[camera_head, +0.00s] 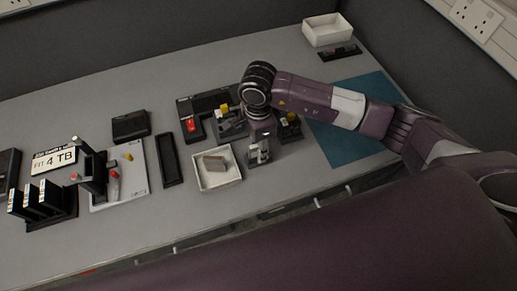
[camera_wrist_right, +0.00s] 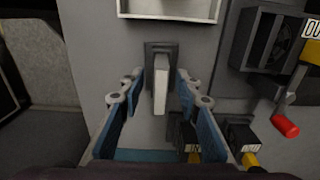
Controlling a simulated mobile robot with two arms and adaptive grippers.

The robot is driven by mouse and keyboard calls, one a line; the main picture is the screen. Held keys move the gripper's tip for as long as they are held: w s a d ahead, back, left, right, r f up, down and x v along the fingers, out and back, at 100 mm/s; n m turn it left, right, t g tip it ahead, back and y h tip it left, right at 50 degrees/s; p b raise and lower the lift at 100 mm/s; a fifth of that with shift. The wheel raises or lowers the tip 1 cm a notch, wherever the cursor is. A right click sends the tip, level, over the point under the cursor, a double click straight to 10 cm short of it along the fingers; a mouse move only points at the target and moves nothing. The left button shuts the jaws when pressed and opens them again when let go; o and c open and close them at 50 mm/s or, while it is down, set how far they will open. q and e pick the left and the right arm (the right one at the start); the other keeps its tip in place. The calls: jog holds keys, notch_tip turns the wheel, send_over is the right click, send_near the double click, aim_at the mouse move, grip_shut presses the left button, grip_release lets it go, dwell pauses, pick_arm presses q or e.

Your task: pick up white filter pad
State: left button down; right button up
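The white filter pad (camera_wrist_right: 161,84) stands upright in a dark slotted holder (camera_wrist_right: 151,48) in the right wrist view. My right gripper (camera_wrist_right: 160,82) is open, with one blue-padded finger on each side of the pad. Gaps show between the fingers and the pad. In the head view my right gripper (camera_head: 259,150) points down at the bench just right of a white tray, and it largely hides the pad and holder there. My left gripper is not in view.
Dark devices with yellow and red parts (camera_head: 192,126) stand behind and beside the gripper. A blue mat (camera_head: 345,145) lies to the right. Bare bench lies in front of the tray.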

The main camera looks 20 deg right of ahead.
jog(key=shift+c, duration=0.4)
grip_shut()
